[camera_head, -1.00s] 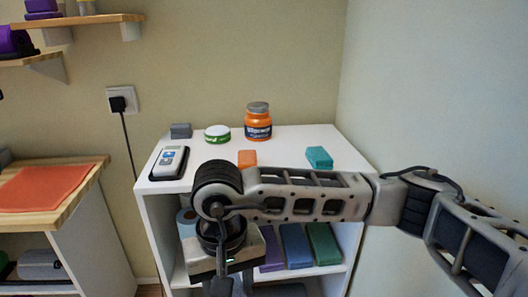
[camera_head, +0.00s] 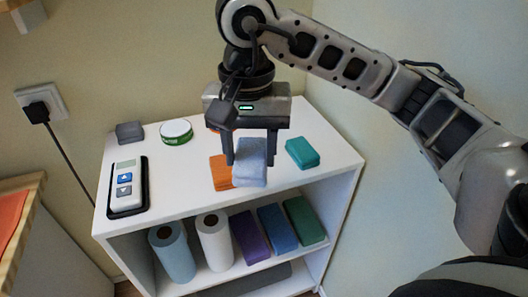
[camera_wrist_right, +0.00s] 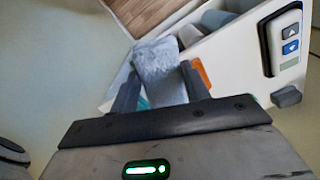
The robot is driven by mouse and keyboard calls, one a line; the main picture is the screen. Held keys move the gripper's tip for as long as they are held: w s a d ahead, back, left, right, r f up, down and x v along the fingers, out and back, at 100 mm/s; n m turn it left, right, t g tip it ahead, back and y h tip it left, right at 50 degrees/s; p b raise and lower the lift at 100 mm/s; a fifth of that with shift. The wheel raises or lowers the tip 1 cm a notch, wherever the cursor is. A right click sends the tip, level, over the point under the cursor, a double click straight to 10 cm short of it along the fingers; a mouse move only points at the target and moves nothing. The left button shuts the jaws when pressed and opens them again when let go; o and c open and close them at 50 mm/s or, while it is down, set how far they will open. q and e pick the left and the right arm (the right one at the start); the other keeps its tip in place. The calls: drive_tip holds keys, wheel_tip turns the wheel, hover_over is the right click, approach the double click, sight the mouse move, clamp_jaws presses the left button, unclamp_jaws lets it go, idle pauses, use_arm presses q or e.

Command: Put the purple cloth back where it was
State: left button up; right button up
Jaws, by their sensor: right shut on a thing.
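A pale grey-lavender folded cloth (camera_head: 251,162) is between the fingers of my right gripper (camera_head: 250,150), which is shut on it above the cabinet top. The same cloth (camera_wrist_right: 160,70) hangs between the fingers of the right gripper (camera_wrist_right: 158,92) in the right wrist view. In the head view it partly covers an orange folded cloth (camera_head: 221,173). A deeper purple folded cloth (camera_head: 250,236) stands on the shelf below, beside a blue cloth (camera_head: 277,228) and a green cloth (camera_head: 305,220). I cannot tell whether the held cloth touches the top. My left gripper is not in view.
The white cabinet top (camera_head: 185,196) also holds a teal cloth (camera_head: 302,153), a remote in a black tray (camera_head: 127,187), a round tin (camera_head: 176,131) and a grey block (camera_head: 130,132). Two rolls stand on the shelf below. A wall closes the right side.

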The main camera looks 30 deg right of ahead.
drive_tip(key=shift+d+r, duration=0.2)
drive_tip(key=w+d+f, duration=0.2)
drive_tip(key=w+f, duration=0.1)
drive_tip(key=w+d+f, duration=0.2)
drive_tip(key=w+d, duration=0.1)
drive_tip(key=w+d+f, duration=0.3)
drive_tip(key=shift+w+d+f+p, duration=0.2)
drive_tip(key=shift+w+f+p, duration=0.15)
drive_tip(key=shift+w+d+f, duration=0.25)
drive_tip(key=shift+w+f, duration=0.05)
drive_tip(key=shift+f, duration=0.2)
wheel_tip(320, 180, down, 3)
drive_tip(key=shift+w+d+f+p, duration=0.1)
drive_tip(key=shift+w+d+p, duration=0.05)
drive_tip(key=shift+p, duration=0.4)
drive_tip(key=shift+f, duration=0.1)
drive_tip(key=shift+f, duration=0.1)
drive_tip(key=shift+f+b, duration=0.15)
drive_tip(key=shift+b, duration=0.15)
drive_tip(key=o, duration=0.9)
